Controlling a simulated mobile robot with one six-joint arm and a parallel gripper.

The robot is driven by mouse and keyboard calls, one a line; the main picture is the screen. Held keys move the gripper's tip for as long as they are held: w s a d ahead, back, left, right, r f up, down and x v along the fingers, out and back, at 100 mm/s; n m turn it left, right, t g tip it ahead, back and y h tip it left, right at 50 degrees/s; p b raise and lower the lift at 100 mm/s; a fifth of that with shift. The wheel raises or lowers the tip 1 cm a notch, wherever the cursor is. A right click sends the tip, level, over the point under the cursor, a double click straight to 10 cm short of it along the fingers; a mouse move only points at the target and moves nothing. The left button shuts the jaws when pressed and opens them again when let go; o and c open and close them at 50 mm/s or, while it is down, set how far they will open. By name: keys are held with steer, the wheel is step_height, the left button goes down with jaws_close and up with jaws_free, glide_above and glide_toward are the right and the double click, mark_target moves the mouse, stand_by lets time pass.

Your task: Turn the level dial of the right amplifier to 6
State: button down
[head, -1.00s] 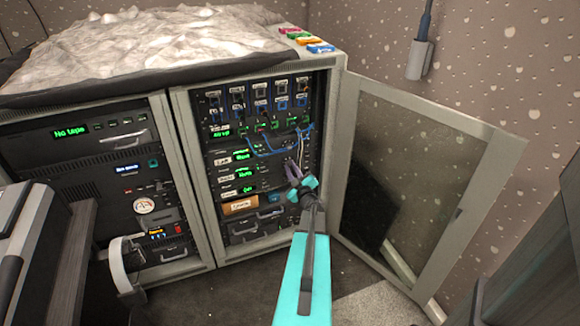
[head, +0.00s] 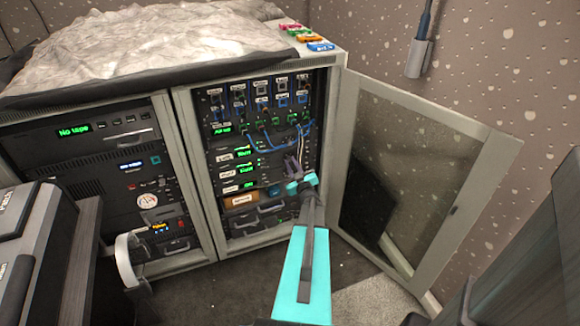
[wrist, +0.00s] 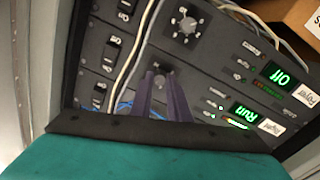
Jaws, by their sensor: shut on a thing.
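The right amplifier is the middle of three stacked units; its green display (head: 245,170) shows in the head view, and its lit "Run" display (wrist: 243,111) shows in the wrist view, where the picture is turned. Its level dial (wrist: 161,69) is a dark knob, partly covered by my fingers. My gripper (wrist: 158,83) is shut on this dial, with a finger on either side. In the head view my gripper (head: 292,166) reaches into the open rack from the front. The dial's scale and pointer are too hidden to read.
The neighbouring amplifier reads "Off" (wrist: 286,78) and has its own dial (wrist: 187,25). Loose pale cables (wrist: 146,35) hang close beside my fingers. Blue patch cables (head: 262,145) hang above. The rack's glass door (head: 420,180) stands open at the right.

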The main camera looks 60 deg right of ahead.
steer(key=c, duration=1.7)
jaws_free()
steer(key=shift+w+a, duration=0.1)
steer(key=shift+w, duration=0.1)
steer(key=shift+s, duration=0.1)
steer(key=shift+s, duration=0.15)
steer(key=shift+v, duration=6.75)
steer(key=shift+w+a, duration=0.15)
steer(key=shift+w, duration=0.05)
